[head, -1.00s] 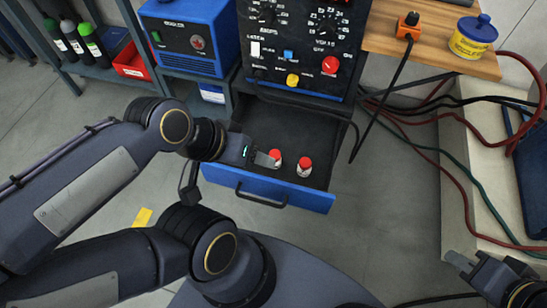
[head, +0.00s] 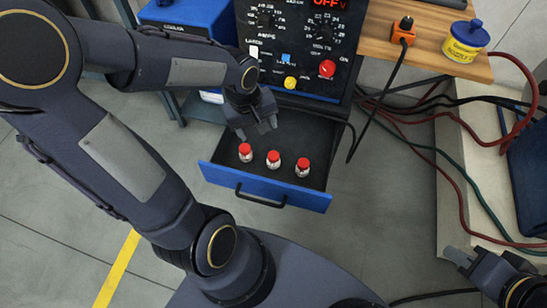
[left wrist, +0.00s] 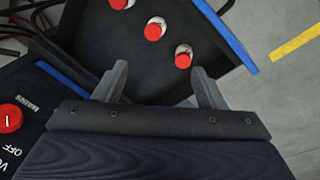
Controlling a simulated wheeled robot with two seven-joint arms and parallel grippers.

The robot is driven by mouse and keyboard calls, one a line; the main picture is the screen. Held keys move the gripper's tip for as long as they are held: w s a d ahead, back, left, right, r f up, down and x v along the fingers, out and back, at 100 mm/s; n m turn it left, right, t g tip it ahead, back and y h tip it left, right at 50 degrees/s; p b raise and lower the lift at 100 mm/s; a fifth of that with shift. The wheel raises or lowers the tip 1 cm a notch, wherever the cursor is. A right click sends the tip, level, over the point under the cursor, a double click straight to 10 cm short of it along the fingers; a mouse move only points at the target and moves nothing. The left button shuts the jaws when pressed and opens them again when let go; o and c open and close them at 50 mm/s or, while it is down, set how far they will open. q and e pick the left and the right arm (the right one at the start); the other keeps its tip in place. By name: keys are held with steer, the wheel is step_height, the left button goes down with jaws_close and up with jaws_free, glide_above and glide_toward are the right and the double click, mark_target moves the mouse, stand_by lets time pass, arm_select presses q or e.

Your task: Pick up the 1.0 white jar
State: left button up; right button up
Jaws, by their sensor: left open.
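Three small white jars with red caps stand upright in a row in the open drawer: a left jar (head: 245,154), a middle jar (head: 273,160) and a right jar (head: 303,168). Their labels are too small to read, so I cannot tell which is 1.0. In the left wrist view the left jar (left wrist: 184,56) is closest to the fingertips, apart from them. My left gripper (head: 264,129) is open and empty, over the drawer behind the jars. My right gripper (head: 458,257) is at the lower right, far from the drawer; its jaw opening is unclear.
The drawer (head: 265,187) has a blue front and black handle. The welder control panel (head: 297,50) rises directly behind it. A wooden bench (head: 440,62) with a yellow tub (head: 466,41) is at the upper right. Cables hang right of the drawer; grey floor is clear in front.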

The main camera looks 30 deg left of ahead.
mark_target(273, 154)
arm_select(q)
steer(key=w+f+n, duration=0.1)
steer(key=w+f, duration=0.1)
steer(key=f, duration=0.2)
steer(key=w+f+n+g+p, duration=0.1)
steer(key=f+n, duration=0.1)
steer(key=f, duration=0.2)
steer(key=w+f+n+g, duration=0.1)
steer(key=w+f+n, duration=0.1)
steer(key=f, duration=0.2)
steer(key=shift+w+d+f+y, duration=0.15)
steer(key=shift+w+y, duration=0.15)
steer(key=f, duration=0.3)
steer(key=f+b, duration=0.1)
steer(key=f, duration=0.1)
steer(key=d+f+b, duration=0.1)
steer(key=f, duration=0.2)
steer(key=shift+s+f, duration=0.15)
steer(key=shift+f, duration=0.2)
steer(key=c, duration=1.2)
steer(key=shift+o, duration=0.2)
steer(key=shift+r, duration=0.1)
steer(key=shift+r, duration=0.1)
